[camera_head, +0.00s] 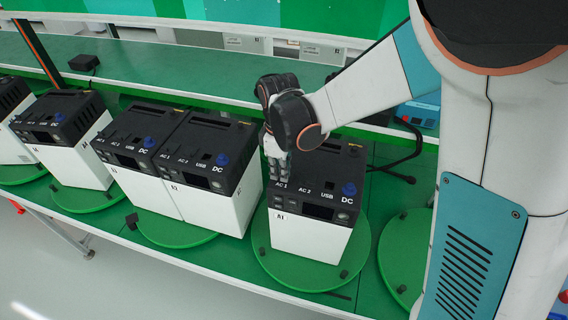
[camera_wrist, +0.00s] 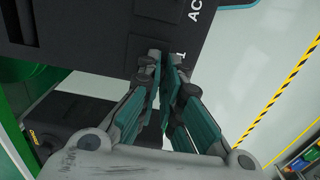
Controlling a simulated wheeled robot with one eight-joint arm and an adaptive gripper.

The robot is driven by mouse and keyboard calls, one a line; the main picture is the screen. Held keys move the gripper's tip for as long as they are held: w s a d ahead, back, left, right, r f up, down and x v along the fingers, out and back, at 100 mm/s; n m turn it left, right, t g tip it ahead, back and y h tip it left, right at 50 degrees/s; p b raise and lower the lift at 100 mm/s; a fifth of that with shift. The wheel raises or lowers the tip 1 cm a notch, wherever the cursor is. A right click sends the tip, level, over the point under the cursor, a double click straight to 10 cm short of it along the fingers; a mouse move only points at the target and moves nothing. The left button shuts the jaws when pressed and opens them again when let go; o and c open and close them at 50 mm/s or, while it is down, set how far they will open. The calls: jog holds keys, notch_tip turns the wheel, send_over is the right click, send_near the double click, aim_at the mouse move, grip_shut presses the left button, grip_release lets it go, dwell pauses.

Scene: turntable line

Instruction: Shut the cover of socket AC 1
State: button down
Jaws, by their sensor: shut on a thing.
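The power unit (camera_head: 308,238) with a white body and black top stands on a green turntable disc below my arm. Its top carries the labels AC 1, AC 2, USB and DC, with a blue cap at DC. My gripper (camera_head: 275,172) points down at the AC 1 end of the top. In the wrist view my gripper (camera_wrist: 164,72) has its fingertips close together at the small dark cover (camera_wrist: 154,54) beside the AC 1 label, shut on it. The fingers hide most of the cover and socket, so its angle cannot be told.
Similar units (camera_head: 204,176) stand on green discs to the left, the nearest a short gap away. An empty disc (camera_head: 404,262) lies to the right. A black cable (camera_head: 402,165) bends behind the unit on the right. A green shelf (camera_head: 170,68) runs along the back.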

jog(key=shift+s, duration=0.2)
jog(key=c, duration=1.8)
grip_release()
jog(key=shift+s+a, duration=0.1)
jog(key=shift+a, duration=0.05)
jog(key=shift+o, duration=0.2)
jog(key=shift+r, duration=0.1)
notch_tip(320, 180, up, 7)
jog(key=shift+r, duration=0.15)
